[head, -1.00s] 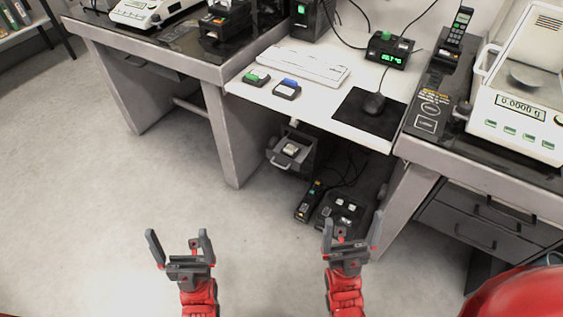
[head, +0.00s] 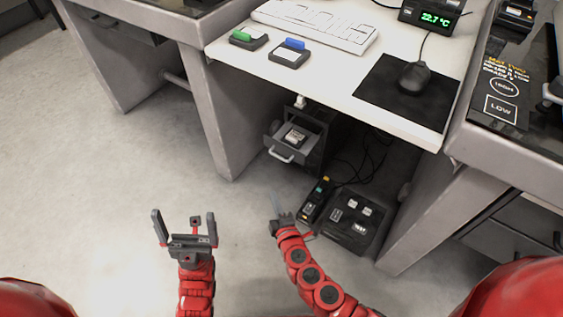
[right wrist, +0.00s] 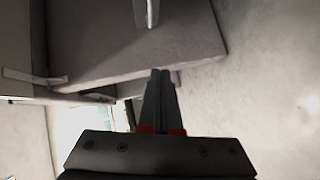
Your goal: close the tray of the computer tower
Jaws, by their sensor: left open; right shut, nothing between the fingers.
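The dark computer tower (head: 318,128) stands on the floor under the white desk. Its grey tray (head: 272,148) is out at the front, with a small light item (head: 295,137) in it and a pale handle on its face. My right gripper (head: 276,203) is shut and empty, low in front of the tower, below the tray in the picture and apart from it. Its shut fingers also show in the right wrist view (right wrist: 160,92). My left gripper (head: 184,224) is open and empty over the floor, further left. The right wrist view does not clearly show the tray.
A power strip (head: 317,200) and a dark box (head: 352,222) with light labels sit on the floor right of my right gripper. Desk legs stand on both sides. The desk holds a keyboard (head: 315,27) and mouse (head: 414,78). The floor at left is clear.

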